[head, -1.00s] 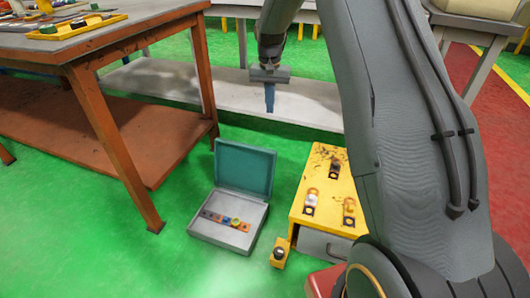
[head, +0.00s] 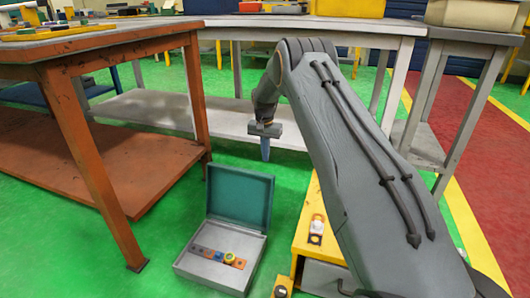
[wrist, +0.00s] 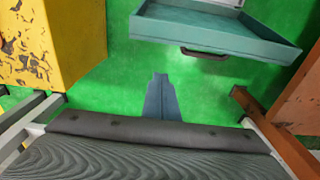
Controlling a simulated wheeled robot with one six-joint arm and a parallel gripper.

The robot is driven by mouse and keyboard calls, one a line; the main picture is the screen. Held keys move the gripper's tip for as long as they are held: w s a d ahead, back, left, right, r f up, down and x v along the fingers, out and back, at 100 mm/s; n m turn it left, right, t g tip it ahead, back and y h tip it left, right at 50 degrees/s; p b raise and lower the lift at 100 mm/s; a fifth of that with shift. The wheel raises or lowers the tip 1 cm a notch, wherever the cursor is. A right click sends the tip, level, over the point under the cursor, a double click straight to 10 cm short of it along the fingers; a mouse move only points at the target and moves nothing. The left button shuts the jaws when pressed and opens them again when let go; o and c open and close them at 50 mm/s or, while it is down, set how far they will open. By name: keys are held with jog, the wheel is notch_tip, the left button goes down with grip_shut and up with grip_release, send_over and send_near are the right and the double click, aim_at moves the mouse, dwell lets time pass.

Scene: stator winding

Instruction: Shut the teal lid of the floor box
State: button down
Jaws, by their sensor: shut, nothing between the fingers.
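The floor box (head: 212,272) is a grey case on the green floor, with several small coloured parts in a row inside. Its teal lid (head: 239,197) stands open, roughly upright at the back edge. In the wrist view the teal lid (wrist: 215,28) shows at the upper right, with a dark handle (wrist: 206,54) on its near side. My gripper (head: 265,153) points down, with its blue fingers together and empty. It is behind and above the lid, a little to the right, and apart from it. The fingertips (wrist: 160,77) show below the lid in the wrist view.
A yellow cabinet (head: 305,236) stands right of the box, partly hidden by my arm. An orange-legged table (head: 90,150) is at the left. A pale bench with a low shelf (head: 150,106) stands behind. Green floor is open around the box's left side.

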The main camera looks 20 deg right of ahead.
jog(key=s+a+f+b, duration=0.2)
jog(key=f, duration=0.1)
jog(key=shift+s+f, duration=0.15)
jog(key=shift+s, duration=0.25)
jog(key=shift+s, duration=0.1)
dwell(0.4)
